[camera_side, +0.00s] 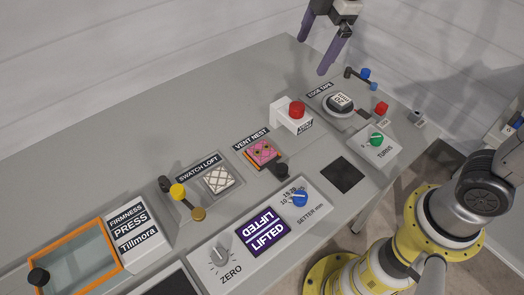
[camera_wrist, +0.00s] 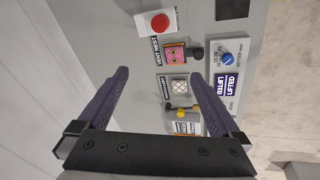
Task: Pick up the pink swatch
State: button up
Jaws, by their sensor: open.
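The pink swatch (camera_side: 263,151) is a pink patterned square lying in the orange-rimmed nest labelled VENT NEST, near the middle of the bench in the side view. It also shows in the wrist view (camera_wrist: 176,55), beyond my fingertips. My gripper (camera_side: 312,48) is high above the back right of the bench in the side view, well apart from the swatch. In the wrist view my gripper (camera_wrist: 159,78) has its two purple fingers spread wide with nothing between them. A white quilted swatch (camera_side: 218,180) lies in the SWATCH LOFT nest to the left of the pink one.
A red button on a white box (camera_side: 292,114) stands behind and right of the pink swatch. A black knob (camera_side: 282,171) sits at its front right. A yellow-knobbed lever (camera_side: 178,191), a LIFTED display (camera_side: 263,233) and a setter dial (camera_side: 299,198) are nearby. The back left bench is clear.

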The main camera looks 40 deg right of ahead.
jog(key=w+a+f+n+g, duration=0.1)
jog(key=w+a+f+n, duration=0.1)
jog(key=w+a+f, duration=0.35)
jog(key=n+g, duration=0.1)
jog(key=g, duration=0.1)
send_over(261, 150)
jog(key=shift+h, duration=0.3)
jog(key=f, duration=1.6)
jog(key=shift+w+a+f, duration=0.1)
jog(key=shift+a+f, duration=0.1)
jog(key=shift+a, duration=0.1)
jog(key=shift+d+f, duration=0.15)
jog(key=shift+f, duration=1.4)
jog(key=shift+d+f, duration=0.1)
jog(key=shift+f, duration=1.4)
jog(key=shift+r, duration=0.15)
jog(key=c, duration=1.4)
